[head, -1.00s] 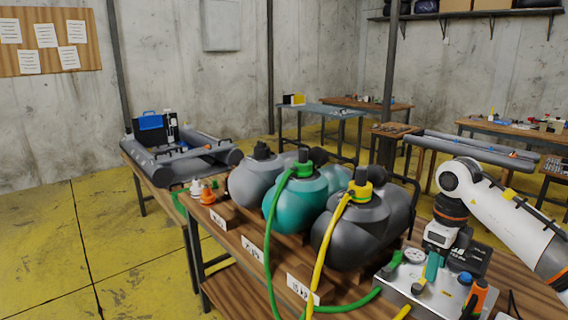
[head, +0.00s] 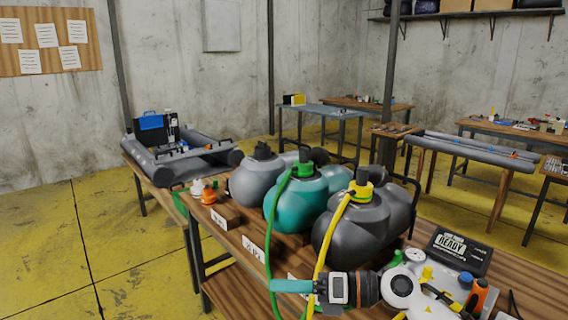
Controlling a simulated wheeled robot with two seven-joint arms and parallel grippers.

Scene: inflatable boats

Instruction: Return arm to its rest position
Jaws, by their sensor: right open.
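My right arm comes in from the lower right, with its white joint (head: 404,288) in front of the pump box. My right gripper (head: 282,286) points left with its teal fingers level, in front of the table's near edge and the hoses. It is open, and nothing shows between the fingers, though the gap is seen edge-on. My left gripper is not in view.
Grey, teal (head: 293,203) and dark inflatable tubes (head: 360,232) stand on the wooden table. A green hose (head: 267,235) and a yellow hose (head: 325,240) hang near my gripper. A box (head: 460,250) reads "READY". Yellow floor (head: 140,270) is clear at left.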

